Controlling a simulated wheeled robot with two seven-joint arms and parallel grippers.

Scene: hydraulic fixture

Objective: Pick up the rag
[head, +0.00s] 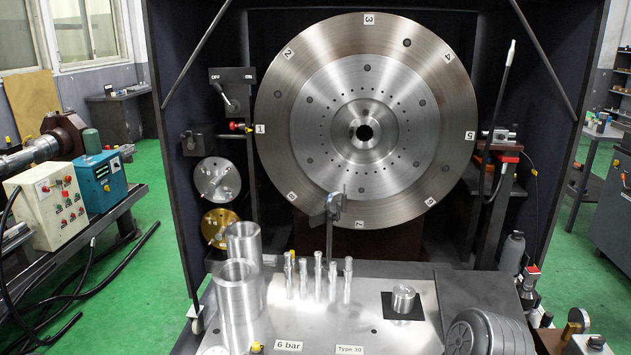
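I cannot make out a rag in the head view. A flat black square (387,311) lies on the metal table (350,325), under a short metal cylinder (403,298); I cannot tell whether the square is cloth. Neither of my grippers is in view.
Two large metal cylinders (238,297) stand at the table's left, with several slim metal pins (318,277) beside them. A ribbed grey round part (487,335) is at the right front. Behind stands a large numbered disc (290,130) in a dark frame. The front middle holds small labels (289,345).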

